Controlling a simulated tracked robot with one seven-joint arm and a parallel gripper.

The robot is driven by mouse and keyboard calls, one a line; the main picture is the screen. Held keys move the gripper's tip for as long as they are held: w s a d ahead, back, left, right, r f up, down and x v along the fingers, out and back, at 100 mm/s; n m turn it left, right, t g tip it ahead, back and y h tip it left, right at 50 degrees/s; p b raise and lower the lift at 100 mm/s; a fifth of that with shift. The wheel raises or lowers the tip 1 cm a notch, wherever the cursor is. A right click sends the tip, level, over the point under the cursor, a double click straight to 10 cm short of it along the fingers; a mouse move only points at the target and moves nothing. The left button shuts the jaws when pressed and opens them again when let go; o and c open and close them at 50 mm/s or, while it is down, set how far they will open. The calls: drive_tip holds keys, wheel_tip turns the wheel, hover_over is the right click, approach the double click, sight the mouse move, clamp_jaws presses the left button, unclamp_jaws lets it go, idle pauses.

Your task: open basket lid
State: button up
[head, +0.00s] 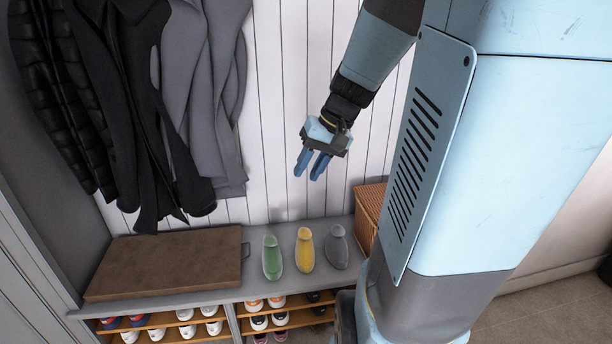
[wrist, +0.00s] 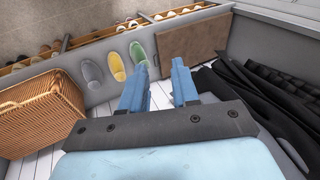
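The wicker basket (head: 369,212) stands at the right end of the bench in the head view, partly hidden behind my own body. In the wrist view the basket (wrist: 40,115) is at the left, woven and orange-brown. Its top looks closed, with the lid (wrist: 28,97) down as far as I can tell. My gripper (head: 312,172) hangs in the air above the bench, left of the basket and apart from it. In the wrist view its two blue fingers (wrist: 160,88) are spread with nothing between them.
The grey bench (head: 195,300) carries a brown cushion or board (head: 165,262) and green (head: 271,258), yellow (head: 305,250) and grey (head: 336,248) slippers. Several shoes sit on shelves below. Dark coats (head: 125,100) hang at the left. The air around my gripper is free.

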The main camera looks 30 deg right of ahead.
drive_tip(key=w+d+f+m+t+y, duration=0.1)
drive_tip(key=w+d+f+m+t, duration=0.15)
drive_tip(key=d+f, duration=0.45)
drive_tip(key=w+d+f+m+t+y, duration=0.1)
drive_tip(key=w+d+f+m+t, duration=0.2)
drive_tip(key=d, duration=0.7)
drive_tip(key=w+d+f+m+t+y, duration=0.1)
drive_tip(key=d+f+m+t, duration=0.15)
drive_tip(key=d+f, duration=0.5)
drive_tip(key=s+d+f+m+t+h, duration=0.2)
drive_tip(key=s+d+f+m+h, duration=0.35)
drive_tip(key=s+d+f, duration=0.4)
drive_tip(key=s+d+f+m+t+h, duration=0.2)
drive_tip(key=s+d+f+m+h, duration=0.4)
drive_tip(key=d+f, duration=0.6)
drive_tip(key=shift+n, duration=0.65)
drive_tip(key=r+x, duration=0.1)
drive_tip(key=x, duration=0.3)
drive_tip(key=d+x, duration=0.1)
drive_tip(key=x, duration=0.3)
drive_tip(key=r+x, duration=0.1)
drive_tip(key=x, duration=0.3)
drive_tip(key=shift+w+d+r, duration=0.25)
drive_tip(key=shift+w+d, duration=0.1)
drive_tip(key=shift+w, duration=0.1)
clamp_jaws()
